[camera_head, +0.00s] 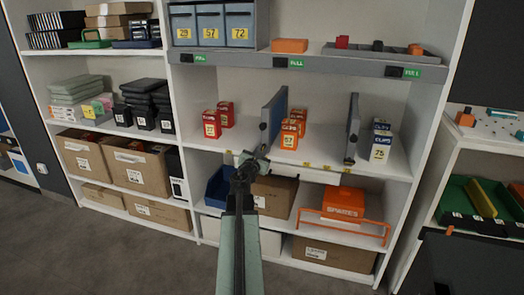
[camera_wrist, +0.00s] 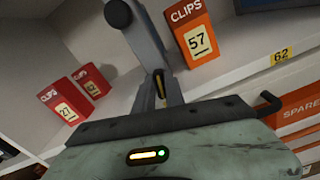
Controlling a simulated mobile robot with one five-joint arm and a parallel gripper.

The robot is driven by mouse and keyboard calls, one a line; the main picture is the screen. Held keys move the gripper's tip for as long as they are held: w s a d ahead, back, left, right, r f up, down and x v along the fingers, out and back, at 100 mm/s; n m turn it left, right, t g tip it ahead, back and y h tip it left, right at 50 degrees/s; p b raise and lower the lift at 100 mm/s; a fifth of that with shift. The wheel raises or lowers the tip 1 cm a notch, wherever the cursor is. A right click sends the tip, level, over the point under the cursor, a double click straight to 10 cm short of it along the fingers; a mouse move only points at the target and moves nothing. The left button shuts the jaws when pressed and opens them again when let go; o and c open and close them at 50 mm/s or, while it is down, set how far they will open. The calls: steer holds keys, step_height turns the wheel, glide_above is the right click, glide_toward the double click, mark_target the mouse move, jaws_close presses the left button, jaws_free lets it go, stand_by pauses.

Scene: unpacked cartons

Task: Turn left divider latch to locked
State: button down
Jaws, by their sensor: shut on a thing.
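The left divider (camera_head: 273,120) is an upright blue-grey panel on the middle shelf, between red boxes on its left and orange boxes on its right. My gripper (camera_head: 250,163) is at the shelf's front edge, at the foot of this divider. In the wrist view, my gripper (camera_wrist: 160,90) is shut on a small part, seen as a thin yellowish sliver between the fingers, apparently the left divider latch. The fingers hide most of it, and I cannot read its setting. The divider's grey front edge (camera_wrist: 143,40) rises just beyond the fingers.
An orange clips box (camera_wrist: 192,35) stands close right of the divider; red clips boxes (camera_wrist: 60,98) are to its left. A second divider (camera_head: 352,128) stands farther right. Below are a blue bin (camera_head: 218,188), a carton (camera_head: 275,195) and an orange spares box (camera_head: 343,203).

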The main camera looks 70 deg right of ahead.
steer(key=m, duration=0.7)
steer(key=shift+s+f, duration=0.1)
steer(key=shift+s, duration=0.05)
steer(key=shift+f+m, duration=0.15)
steer(key=shift+m, duration=3.85)
steer(key=c, duration=1.4)
jaws_free()
steer(key=shift+a, duration=0.1)
